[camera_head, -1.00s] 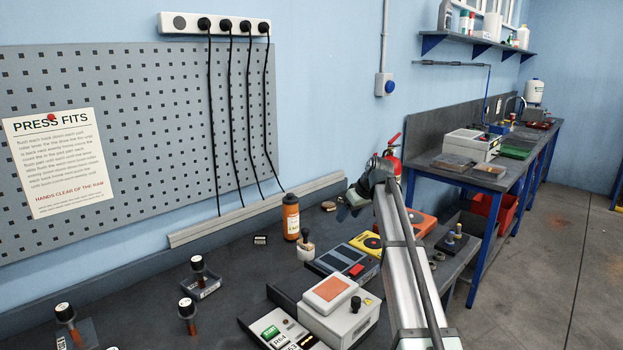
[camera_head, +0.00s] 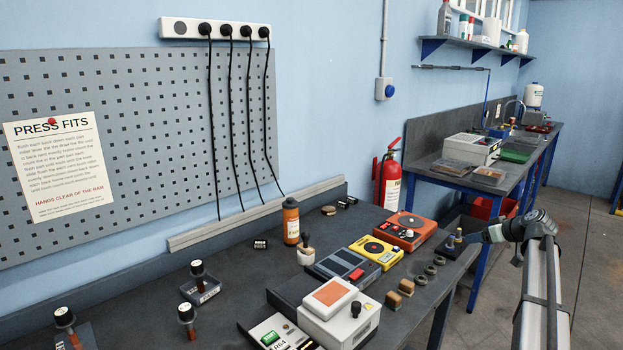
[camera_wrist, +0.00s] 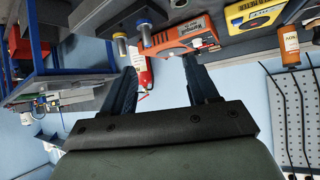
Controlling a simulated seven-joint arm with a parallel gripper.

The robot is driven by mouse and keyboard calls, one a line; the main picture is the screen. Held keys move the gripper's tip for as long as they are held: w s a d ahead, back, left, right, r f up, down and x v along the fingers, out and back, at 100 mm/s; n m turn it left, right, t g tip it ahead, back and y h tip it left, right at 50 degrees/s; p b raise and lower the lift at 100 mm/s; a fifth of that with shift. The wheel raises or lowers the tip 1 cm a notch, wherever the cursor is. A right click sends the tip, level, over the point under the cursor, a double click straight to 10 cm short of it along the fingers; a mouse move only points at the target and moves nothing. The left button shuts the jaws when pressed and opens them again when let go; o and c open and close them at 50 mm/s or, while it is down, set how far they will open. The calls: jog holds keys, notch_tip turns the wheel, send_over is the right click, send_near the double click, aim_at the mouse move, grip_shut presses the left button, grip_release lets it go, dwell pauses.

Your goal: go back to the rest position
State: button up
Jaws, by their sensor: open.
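My gripper (camera_head: 484,236) is at the right of the head view, beyond the right edge of the dark bench (camera_head: 225,300). Its fingers point left, toward the block with brass-coloured posts (camera_head: 452,243). In the wrist view the two dark fingers (camera_wrist: 160,78) stand apart with nothing between them. The posts and the orange device (camera_wrist: 182,38) show past the fingertips there. Whether the gripper touches the block cannot be told from the head view.
A yellow meter (camera_head: 377,252), an orange device (camera_head: 404,230), a grey box with an orange top (camera_head: 340,312) and an orange bottle (camera_head: 291,222) stand on the bench. A fire extinguisher (camera_head: 388,180) is behind. Open floor (camera_head: 590,290) lies at the right.

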jog(key=s+d+f+m, duration=0.2)
jog(key=s+f, duration=0.3)
jog(key=f, duration=0.6)
jog(key=s+a+f+m+g, duration=0.1)
jog(key=s+a+f+g, duration=0.3)
jog(key=a+f, duration=0.55)
jog(key=s+a+f+g, duration=0.1)
jog(key=s+a+f, duration=0.55)
jog(key=f, duration=0.55)
jog(key=s+a+f+m+g, duration=0.1)
jog(key=s+a+f+g, duration=0.25)
jog(key=a+f, duration=0.6)
jog(key=s+a+f+g, duration=0.2)
jog(key=s+a+f, duration=0.3)
jog(key=s, duration=0.4)
jog(key=s+a+f+g, duration=0.2)
jog(key=s+a+f, duration=0.1)
jog(key=s+f, duration=0.5)
jog(key=s+a+f+g+h, duration=0.1)
jog(key=s+a+f+g, duration=0.1)
jog(key=s, duration=0.9)
jog(key=s+a+f+g+h, duration=0.1)
jog(key=s+f+g+h, duration=0.1)
jog(key=s, duration=0.9)
jog(key=shift+a+f+h, duration=0.3)
jog(key=shift+a+f, duration=0.1)
jog(key=shift+f, duration=0.05)
